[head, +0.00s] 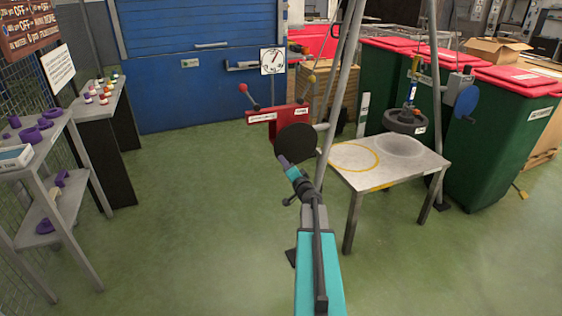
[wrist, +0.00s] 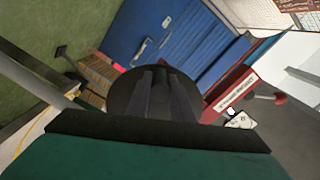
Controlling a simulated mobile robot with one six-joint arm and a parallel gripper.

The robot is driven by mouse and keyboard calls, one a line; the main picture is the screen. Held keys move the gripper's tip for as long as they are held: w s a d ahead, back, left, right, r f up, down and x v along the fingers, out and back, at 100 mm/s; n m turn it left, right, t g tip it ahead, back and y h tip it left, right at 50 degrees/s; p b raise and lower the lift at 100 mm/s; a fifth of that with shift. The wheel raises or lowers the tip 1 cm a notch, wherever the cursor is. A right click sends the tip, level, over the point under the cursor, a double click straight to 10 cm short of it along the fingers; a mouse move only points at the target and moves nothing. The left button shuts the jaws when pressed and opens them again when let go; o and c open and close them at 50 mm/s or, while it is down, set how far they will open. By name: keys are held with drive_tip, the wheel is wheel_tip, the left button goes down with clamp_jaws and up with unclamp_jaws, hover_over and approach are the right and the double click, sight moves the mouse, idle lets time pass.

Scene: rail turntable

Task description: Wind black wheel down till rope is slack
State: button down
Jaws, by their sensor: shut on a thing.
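The black wheel (head: 297,142) is an upright disc on the frame's left leg. In the wrist view the wheel (wrist: 122,90) lies straight behind my fingers. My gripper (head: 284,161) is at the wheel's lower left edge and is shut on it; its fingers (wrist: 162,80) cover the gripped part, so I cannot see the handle. The rope is too thin to judge as taut or slack.
A blue wheel (head: 467,101) is on the frame's right side. A red panel (head: 277,119) with levers and a dial gauge (head: 272,61) stand behind the black wheel. Green bins (head: 497,140) are at right, a shelf (head: 75,187) at left. The left floor is clear.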

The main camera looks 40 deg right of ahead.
drive_tip(key=shift+s+d+f+n+b, duration=0.2)
drive_tip(key=shift+d+f+n+b, duration=0.35)
drive_tip(key=shift+b, duration=1.7)
drive_tip(key=shift+s+d+f+n+b, duration=0.25)
drive_tip(key=shift+f+n+b, duration=0.6)
drive_tip(key=shift+b, duration=1.35)
drive_tip(key=shift+s+d+f+n+b, duration=0.15)
drive_tip(key=shift+d+n+b, duration=0.4)
drive_tip(key=shift+b, duration=1)
drive_tip(key=shift+s+d+f+n+b, duration=0.1)
drive_tip(key=shift+d+f+n+b, duration=0.1)
drive_tip(key=shift+n+b, duration=1)
drive_tip(key=shift+s+d+f+n+b, duration=0.15)
drive_tip(key=shift+d+n+b, duration=0.2)
drive_tip(key=shift+b, duration=1.55)
